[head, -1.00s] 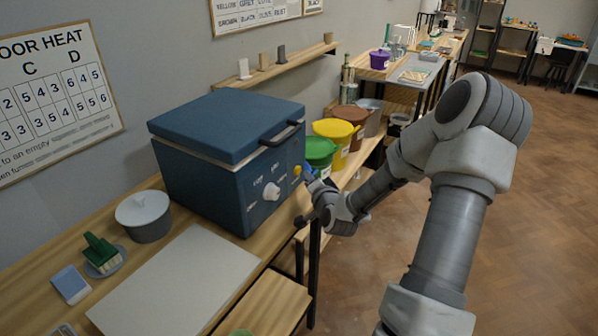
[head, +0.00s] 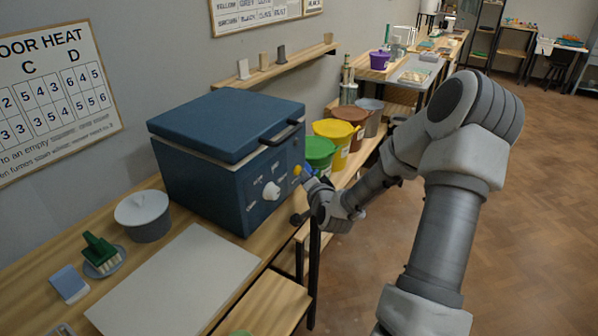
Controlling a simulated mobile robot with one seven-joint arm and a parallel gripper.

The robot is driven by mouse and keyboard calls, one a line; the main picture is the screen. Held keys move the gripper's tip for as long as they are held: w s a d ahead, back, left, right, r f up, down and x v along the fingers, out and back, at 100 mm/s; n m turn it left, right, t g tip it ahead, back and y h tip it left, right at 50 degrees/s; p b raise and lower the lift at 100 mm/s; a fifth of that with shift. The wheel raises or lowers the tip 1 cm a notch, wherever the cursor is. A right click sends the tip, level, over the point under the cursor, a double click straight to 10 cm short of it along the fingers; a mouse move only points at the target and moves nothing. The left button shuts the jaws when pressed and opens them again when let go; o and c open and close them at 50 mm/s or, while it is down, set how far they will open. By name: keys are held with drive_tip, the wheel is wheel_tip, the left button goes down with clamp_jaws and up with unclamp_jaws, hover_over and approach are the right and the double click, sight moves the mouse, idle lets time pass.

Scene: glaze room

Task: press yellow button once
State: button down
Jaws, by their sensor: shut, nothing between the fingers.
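The yellow button (head: 297,170) sits on the front panel of the blue kiln (head: 205,190), to the upper right of a white knob (head: 271,189). My gripper (head: 307,170) is at the end of my arm, pointing at the panel just right of the button. Its blue fingertips are shut and empty. In this view the tips look very close to the button; I cannot tell whether they touch it.
A white board (head: 175,280) and a grey lidded pot (head: 144,215) are on the bench left of the kiln. Green (head: 320,152), yellow (head: 333,130) and brown buckets stand behind my gripper. Open floor (head: 540,200) lies to the right.

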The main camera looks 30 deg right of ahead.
drive_tip(key=shift+w+a, duration=0.2)
drive_tip(key=shift+w, duration=0.1)
drive_tip(key=shift+s+d, duration=0.1)
idle(0.5)
drive_tip(key=shift+s+d, duration=0.35)
drive_tip(key=shift+s, duration=0.3)
drive_tip(key=shift+s+d, duration=0.4)
drive_tip(key=shift+s, duration=0.35)
drive_tip(key=shift+s+d, duration=0.45)
drive_tip(key=shift+s, duration=0.25)
drive_tip(key=shift+s+d, duration=0.4)
drive_tip(key=shift+s, duration=0.35)
drive_tip(key=shift+w, duration=0.1)
